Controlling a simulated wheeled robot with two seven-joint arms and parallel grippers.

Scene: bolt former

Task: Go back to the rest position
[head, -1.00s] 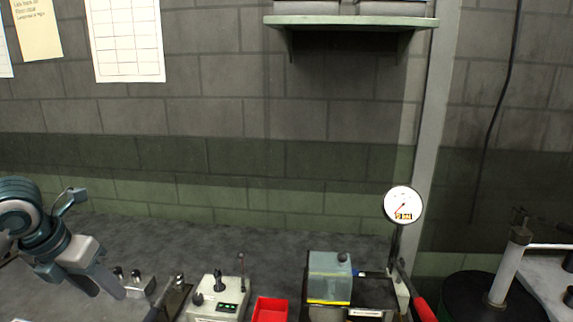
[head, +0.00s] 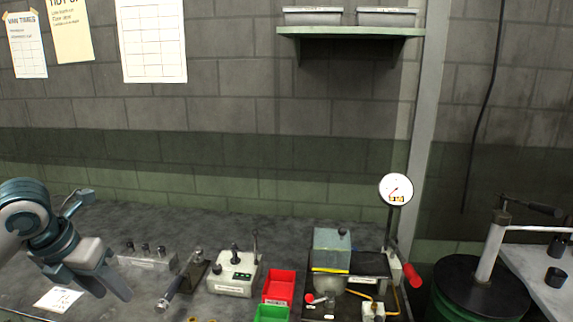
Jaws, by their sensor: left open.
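My left gripper (head: 102,287) is at the lower left of the head view, over the left part of the dark workbench (head: 215,218). Its fingers point down and to the right. It is open, and I see nothing between its fingers. My right gripper is not in view.
Right of my left gripper stand a metal block with pegs (head: 146,258), a clamp-like tool (head: 183,280), a grey control box (head: 233,274), a red bin (head: 279,287), a green bin (head: 272,314) and a press with a gauge (head: 396,189). A dark drum (head: 480,290) stands at right.

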